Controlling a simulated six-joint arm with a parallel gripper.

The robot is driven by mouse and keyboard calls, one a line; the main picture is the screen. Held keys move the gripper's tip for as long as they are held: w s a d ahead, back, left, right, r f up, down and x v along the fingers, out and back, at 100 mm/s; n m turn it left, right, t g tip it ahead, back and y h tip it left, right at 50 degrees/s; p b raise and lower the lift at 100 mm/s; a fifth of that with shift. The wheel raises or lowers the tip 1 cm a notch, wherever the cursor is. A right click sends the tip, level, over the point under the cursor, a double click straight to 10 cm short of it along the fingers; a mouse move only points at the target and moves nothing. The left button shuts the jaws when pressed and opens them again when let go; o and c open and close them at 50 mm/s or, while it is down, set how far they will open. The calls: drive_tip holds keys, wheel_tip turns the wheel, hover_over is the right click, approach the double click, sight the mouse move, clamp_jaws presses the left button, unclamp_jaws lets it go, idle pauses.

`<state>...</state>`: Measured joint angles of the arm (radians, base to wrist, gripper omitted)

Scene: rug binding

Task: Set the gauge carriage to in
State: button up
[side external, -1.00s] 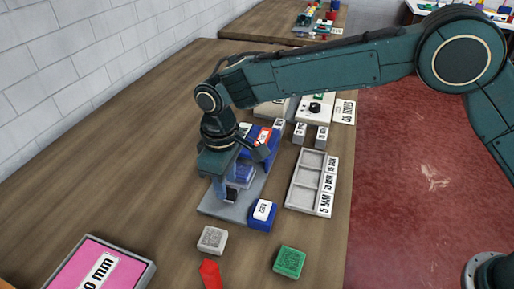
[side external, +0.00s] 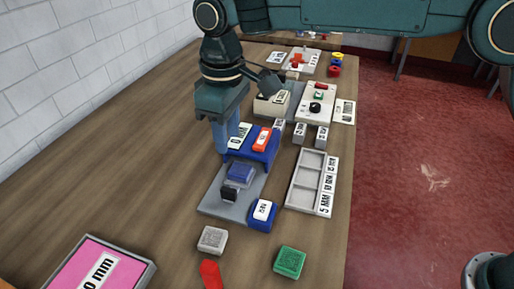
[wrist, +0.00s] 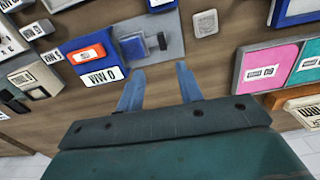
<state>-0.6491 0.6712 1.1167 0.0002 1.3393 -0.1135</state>
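The gauge carriage appears to be the small blue block (side external: 240,173) with a black upright tab (side external: 229,194) beside it, on a grey base plate (side external: 212,203). A larger blue block (side external: 262,155) with an orange-red tile and a white label stands at the plate's far end. A small blue block with a white label (side external: 263,212) sits at the near right corner. In the wrist view the carriage (wrist: 133,47) lies ahead of the fingertips. My gripper (side external: 222,148) is raised above the plate's left side. Its fingers are apart and empty in the wrist view (wrist: 160,68).
A grey compartment tray (side external: 293,197) with labels lies right of the plate. A light grey block (side external: 212,239), a green block (side external: 289,262) and a red piece (side external: 209,273) lie nearer. A pink panel (side external: 92,272) is at front left. The table's left side is clear.

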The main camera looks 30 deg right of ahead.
drive_tip(key=s+d+r+m+t, duration=0.1)
drive_tip(key=s+d+r, duration=0.2)
drive_tip(key=d+r, duration=0.2)
drive_tip(key=s+d+r+m, duration=0.2)
drive_tip(key=s+d+r, duration=0.1)
drive_tip(key=d, duration=0.8)
drive_tip(key=shift+s+d+r+t+y, duration=0.15)
drive_tip(key=shift+d+r+t+y, duration=0.2)
drive_tip(key=shift+r, duration=0.5)
